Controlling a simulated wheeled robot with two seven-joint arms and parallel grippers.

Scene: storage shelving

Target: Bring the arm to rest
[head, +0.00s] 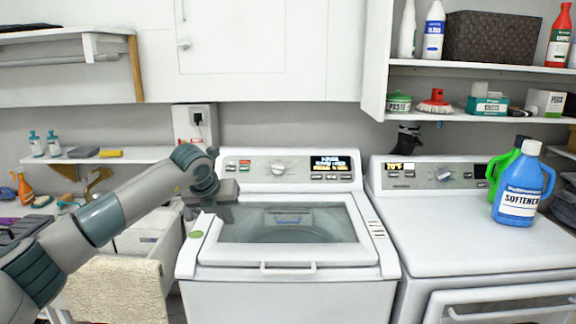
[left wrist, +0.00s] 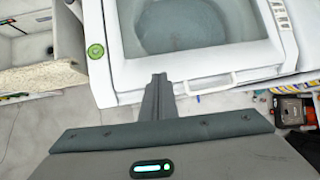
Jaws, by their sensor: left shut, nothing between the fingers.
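My left arm reaches in from the left in the head view. Its gripper (head: 224,212) is over the left front part of the washing machine (head: 290,300), near the edge of the glass lid. In the left wrist view the gripper (left wrist: 158,78) is shut and empty, with its fingers together in front of the washer (left wrist: 108,92). The washer's lid (head: 285,222) looks closed, and a drum shows through the glass. My right gripper is not in view.
A dryer (head: 480,240) stands at the right with a blue softener bottle (head: 522,190) and a green bottle on top. A wall shelf (head: 110,156) and a sink with a beige towel (head: 115,290) are at the left. White cabinets hang above.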

